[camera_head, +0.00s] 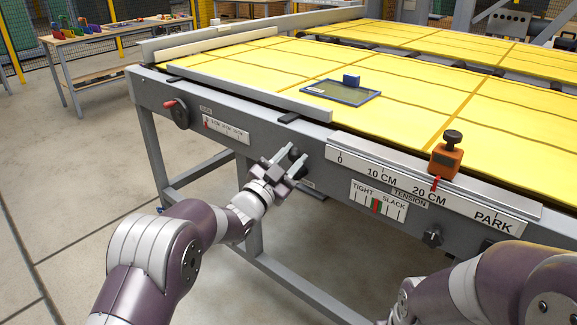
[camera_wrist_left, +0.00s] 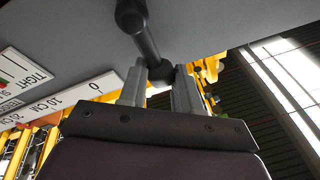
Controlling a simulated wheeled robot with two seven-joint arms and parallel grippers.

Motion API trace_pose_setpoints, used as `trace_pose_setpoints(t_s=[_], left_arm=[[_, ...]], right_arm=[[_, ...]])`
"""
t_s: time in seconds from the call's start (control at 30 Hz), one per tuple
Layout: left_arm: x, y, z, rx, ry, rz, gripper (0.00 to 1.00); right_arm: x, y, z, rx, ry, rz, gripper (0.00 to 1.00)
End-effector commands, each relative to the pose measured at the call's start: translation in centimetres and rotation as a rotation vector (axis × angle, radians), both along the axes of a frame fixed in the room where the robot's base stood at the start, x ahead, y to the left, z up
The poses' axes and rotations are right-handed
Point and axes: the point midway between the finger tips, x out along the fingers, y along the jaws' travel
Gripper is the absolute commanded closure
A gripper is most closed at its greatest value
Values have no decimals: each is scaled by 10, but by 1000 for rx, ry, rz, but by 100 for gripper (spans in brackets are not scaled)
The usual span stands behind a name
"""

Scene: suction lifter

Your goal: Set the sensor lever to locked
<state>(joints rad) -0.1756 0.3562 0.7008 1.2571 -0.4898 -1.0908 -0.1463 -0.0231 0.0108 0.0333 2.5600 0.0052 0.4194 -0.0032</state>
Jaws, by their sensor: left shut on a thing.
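The sensor lever (camera_wrist_left: 140,32) is a dark rod with a round pivot end on the grey front panel and a ball knob at its tip. My left gripper (camera_wrist_left: 159,80) is shut on the knob end, one finger on each side. In the head view my left gripper (camera_head: 290,158) is at the panel, left of the tension gauge, and covers most of the lever (camera_head: 295,153). A small label by the lever is partly hidden and cannot be read, so I cannot tell the lever's setting. My right gripper is out of view; only my right arm shows at lower right.
A red-handled knob (camera_head: 174,108) is left on the panel. A 0 to PARK scale (camera_head: 383,172) with an orange slider (camera_head: 446,158) is right, above a TIGHT/SLACK gauge (camera_head: 379,201). A blue-framed glass plate (camera_head: 341,93) lies on the yellow tabletop. Open floor lies at left.

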Motion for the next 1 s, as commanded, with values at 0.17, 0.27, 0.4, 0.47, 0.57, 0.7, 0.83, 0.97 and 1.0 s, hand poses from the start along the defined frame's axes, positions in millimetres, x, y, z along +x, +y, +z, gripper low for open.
trace_pose_setpoints(t_s=[0.17, 0.27, 0.4, 0.47, 0.57, 0.7, 0.83, 0.97, 1.0], left_arm=[[-1, 0, -10, 55, -23, 8, 100], [-2, -1, -9, 71, -36, 8, 100], [-2, -1, -9, 83, -46, 8, 100], [-2, -2, -8, 85, -48, 7, 100], [-3, -2, -8, 86, -48, 7, 100], [-3, -2, -8, 86, -48, 6, 100], [-3, -2, -8, 85, -50, 5, 50], [-3, -3, -5, 82, -54, 4, 43], [-3, -3, -4, 81, -56, 4, 43]], right_arm=[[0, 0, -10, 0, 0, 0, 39], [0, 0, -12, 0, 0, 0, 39], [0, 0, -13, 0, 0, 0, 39], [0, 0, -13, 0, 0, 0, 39], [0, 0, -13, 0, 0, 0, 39], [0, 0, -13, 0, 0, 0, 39], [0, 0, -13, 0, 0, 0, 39], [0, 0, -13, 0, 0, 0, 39], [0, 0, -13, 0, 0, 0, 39]])
